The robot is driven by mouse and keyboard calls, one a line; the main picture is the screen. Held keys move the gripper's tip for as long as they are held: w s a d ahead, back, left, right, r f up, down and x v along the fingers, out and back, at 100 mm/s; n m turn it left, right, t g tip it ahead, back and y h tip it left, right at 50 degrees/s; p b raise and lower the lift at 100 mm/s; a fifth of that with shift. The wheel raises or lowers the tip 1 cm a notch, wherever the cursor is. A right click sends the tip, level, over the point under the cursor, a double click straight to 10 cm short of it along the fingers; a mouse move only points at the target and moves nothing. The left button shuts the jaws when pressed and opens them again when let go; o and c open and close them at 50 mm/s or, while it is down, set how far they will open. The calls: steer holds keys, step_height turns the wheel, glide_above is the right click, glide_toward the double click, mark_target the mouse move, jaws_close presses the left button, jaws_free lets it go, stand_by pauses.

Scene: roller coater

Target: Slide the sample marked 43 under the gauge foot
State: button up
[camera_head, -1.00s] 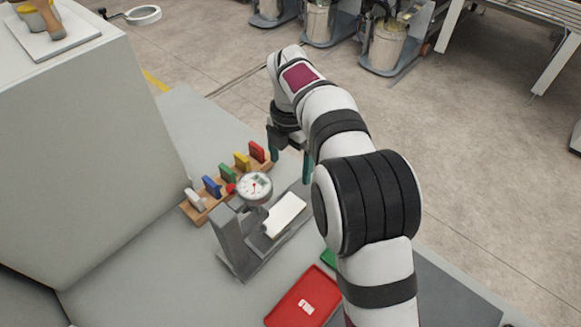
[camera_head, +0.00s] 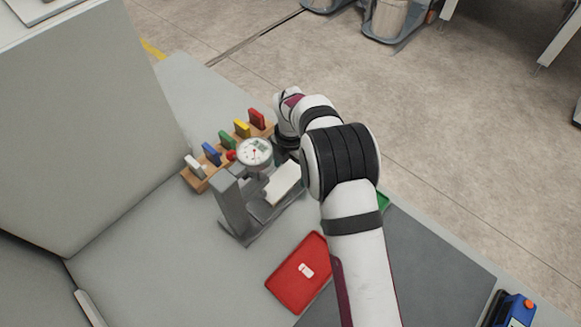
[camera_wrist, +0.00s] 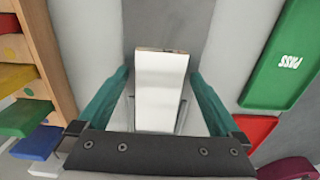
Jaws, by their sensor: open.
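The sample is a white flat panel (camera_head: 283,183) lying by the gauge stand (camera_head: 234,205), near the round dial gauge (camera_head: 254,152). It also shows in the wrist view (camera_wrist: 160,88), with a thin brownish far edge. No number can be read on it. My gripper (camera_wrist: 158,75) is open, with one green finger on each side of the panel and a narrow gap on both sides. In the head view my arm hides most of the gripper. The gauge foot is not clearly visible, and I cannot tell whether any of the panel is under it.
A wooden rack (camera_head: 200,184) with several coloured tabs stands behind the gauge, and at left in the wrist view. A red tray (camera_head: 282,290) with a small white mark lies in front. A green tray (camera_wrist: 262,88) marked PASS is at right. A blue device (camera_head: 517,312) sits lower right.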

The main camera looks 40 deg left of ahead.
mark_target(282, 181)
steer(key=c, duration=1.3)
steer(key=shift+s+d, duration=0.1)
steer(key=shift+s, duration=1.65)
